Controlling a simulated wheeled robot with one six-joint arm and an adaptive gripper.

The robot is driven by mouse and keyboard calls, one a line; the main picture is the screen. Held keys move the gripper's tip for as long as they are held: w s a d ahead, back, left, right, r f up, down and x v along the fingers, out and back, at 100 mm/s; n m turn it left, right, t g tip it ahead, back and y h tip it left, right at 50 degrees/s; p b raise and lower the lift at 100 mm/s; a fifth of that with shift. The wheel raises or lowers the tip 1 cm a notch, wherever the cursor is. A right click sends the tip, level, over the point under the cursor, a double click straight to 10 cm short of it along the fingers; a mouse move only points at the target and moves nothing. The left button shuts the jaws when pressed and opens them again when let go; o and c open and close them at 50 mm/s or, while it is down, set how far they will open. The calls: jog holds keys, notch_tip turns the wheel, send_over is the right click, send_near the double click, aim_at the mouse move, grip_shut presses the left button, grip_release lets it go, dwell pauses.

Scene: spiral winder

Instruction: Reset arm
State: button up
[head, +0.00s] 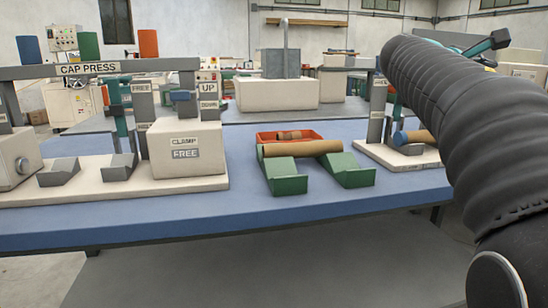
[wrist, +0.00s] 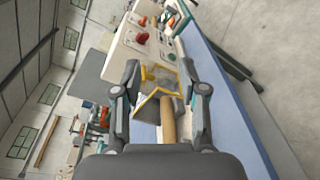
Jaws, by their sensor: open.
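My gripper (wrist: 160,70) is open in the wrist view, with its two dark fingers spread apart. A brown cardboard tube (wrist: 168,120) shows between the fingers, and a yellow-edged guide (wrist: 160,92) is just beyond it. I cannot tell how far they are from the fingers. In the head view my dark sleeved arm fills the right side, and the gripper cannot be made out clearly. A brown tube (head: 302,148) lies across two green V-shaped cradles (head: 285,180) on the blue table.
The cap press (head: 90,68) and its clamp block (head: 185,150) stand at the left of the blue table (head: 130,220). A red tray (head: 262,138) sits behind the cradles. The table's front strip is clear.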

jog(key=s+a+f+m+y, duration=0.3)
jog(key=s+a+f+y, duration=0.2)
jog(key=f, duration=0.7)
jog(key=s+a+f+m+t+y+p, duration=0.1)
jog(key=s+a+f+m+y, duration=0.2)
jog(key=s+a+f+y, duration=0.3)
jog(key=s+a+f+m+y, duration=0.3)
jog(key=s+a+f+y, duration=0.2)
jog(key=s+a+f, duration=0.7)
jog(key=a+f, duration=0.6)
jog(key=f, duration=0.2)
jog(key=shift+m+t+p, duration=0.3)
jog(key=shift+m+p, duration=0.05)
jog(key=shift+m, duration=0.05)
